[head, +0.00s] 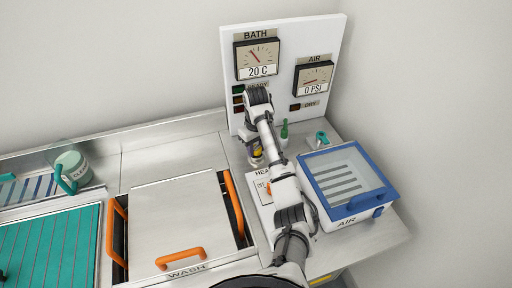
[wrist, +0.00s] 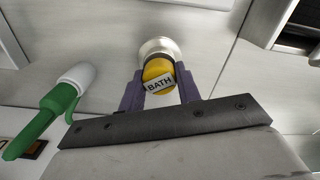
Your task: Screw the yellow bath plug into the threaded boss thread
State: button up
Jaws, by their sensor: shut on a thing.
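The yellow bath plug (wrist: 158,71), with a "BATH" label, is between the fingers of my gripper (wrist: 160,92) in the wrist view. A pale round metal boss (wrist: 158,47) lies directly beyond the plug, in line with it. The plug appears to meet the boss, but I cannot tell how far it sits in the thread. In the head view the yellow plug (head: 257,154) shows small below my wrist, at the foot of the gauge panel. My arm hides much of the area around it.
The blue-framed AIR box (head: 345,185) is to the right. The white gauge panel (head: 285,50) rises behind. The WASH lid (head: 175,220) with orange handles is at left.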

jog(key=shift+m, duration=0.8)
jog(key=shift+m, duration=0.9)
jog(key=shift+a+f+m, duration=0.1)
jog(key=shift+m, duration=0.8)
